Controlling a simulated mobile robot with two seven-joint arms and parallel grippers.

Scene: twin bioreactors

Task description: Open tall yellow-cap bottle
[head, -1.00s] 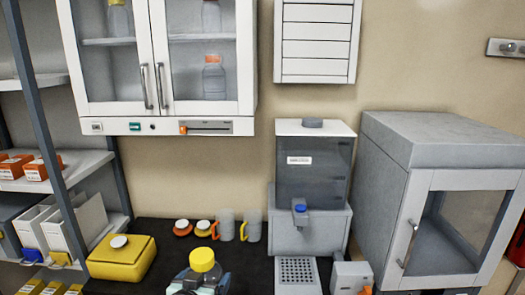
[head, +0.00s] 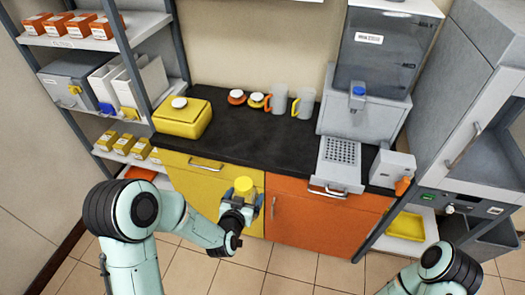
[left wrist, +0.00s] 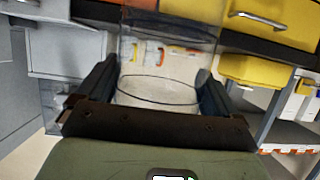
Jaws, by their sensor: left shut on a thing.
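The tall bottle with a yellow cap (head: 246,184) is held in front of the counter, near the yellow drawer front. The cap is on it in the head view. My left gripper (head: 240,198) is shut on the bottle below the cap, its fingers on either side. In the left wrist view the clear bottle body (left wrist: 158,62) stands between the two dark fingers (left wrist: 158,92), and its cap cannot be made out there. My right arm shows at the lower right of the head view, but its gripper is out of frame.
On the black counter (head: 265,145) stand a yellow box (head: 182,122), two round lids (head: 246,98), two handled cups (head: 290,102) and a grey dispenser (head: 365,105). Shelves (head: 95,35) stand left, a grey cabinet (head: 480,110) right. The tiled floor before the counter is open.

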